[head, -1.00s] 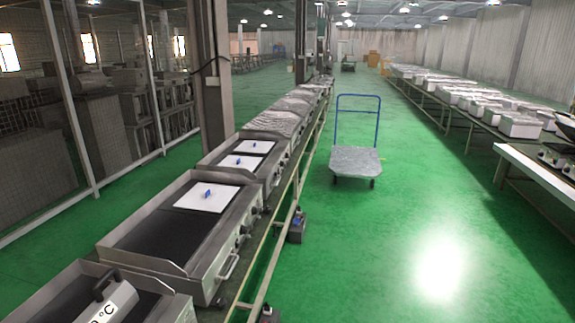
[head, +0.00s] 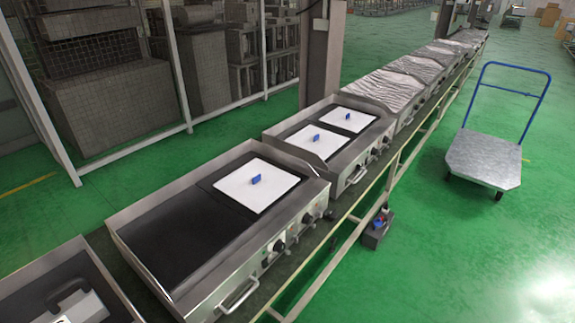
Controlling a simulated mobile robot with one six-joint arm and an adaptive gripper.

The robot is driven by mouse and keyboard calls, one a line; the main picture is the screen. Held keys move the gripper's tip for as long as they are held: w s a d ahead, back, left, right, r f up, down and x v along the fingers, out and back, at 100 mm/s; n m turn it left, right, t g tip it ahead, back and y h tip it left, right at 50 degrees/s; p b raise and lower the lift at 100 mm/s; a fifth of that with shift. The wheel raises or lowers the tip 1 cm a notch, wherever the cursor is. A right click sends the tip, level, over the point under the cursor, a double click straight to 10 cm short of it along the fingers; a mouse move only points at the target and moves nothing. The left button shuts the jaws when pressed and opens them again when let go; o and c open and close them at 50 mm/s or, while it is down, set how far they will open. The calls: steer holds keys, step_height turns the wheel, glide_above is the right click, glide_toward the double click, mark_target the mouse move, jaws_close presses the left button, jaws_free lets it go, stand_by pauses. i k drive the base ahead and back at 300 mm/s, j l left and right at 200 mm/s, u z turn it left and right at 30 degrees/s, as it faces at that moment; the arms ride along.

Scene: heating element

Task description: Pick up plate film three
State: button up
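Three white square plate films, each with a small blue tab standing on it, lie flat on dark griddle plates in the head view. The nearest film (head: 268,191) is on the right part of the middle griddle (head: 165,238). Two more films, a nearer one (head: 322,150) and a farther one (head: 355,126), lie side by side on the griddle behind it (head: 352,166). No number shows on any film, so I cannot tell which is number three. My gripper is not in view.
A griddle (head: 22,290) at the lower left bears a white device with a black handle (head: 75,300). Film-wrapped griddles (head: 385,88) continue up the line. A blue-handled trolley (head: 485,155) stands right. Green floor (head: 440,265) is clear at the lower right.

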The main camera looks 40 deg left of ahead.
mark_target(258, 184)
steer(key=i+u, duration=0.2)
steer(key=i, duration=0.3)
steer(key=i+u, duration=0.15)
steer(key=i, duration=0.3)
steer(key=i+l+u, duration=0.2)
steer(key=i, duration=0.3)
steer(key=i+l+u, duration=0.2)
steer(key=i, duration=0.25)
steer(key=i+u, duration=0.2)
steer(key=u, duration=0.25)
steer(key=i+u, duration=0.2)
steer(key=u, duration=0.3)
steer(key=i+u, duration=0.2)
steer(key=u, duration=0.25)
steer(key=i+l+u, duration=0.15)
steer(key=u, duration=0.3)
steer(key=i+l+u, duration=0.15)
steer(key=u, duration=0.35)
steer(key=i+l+u, duration=0.4)
steer(key=u, duration=0.25)
steer(key=l, duration=0.1)
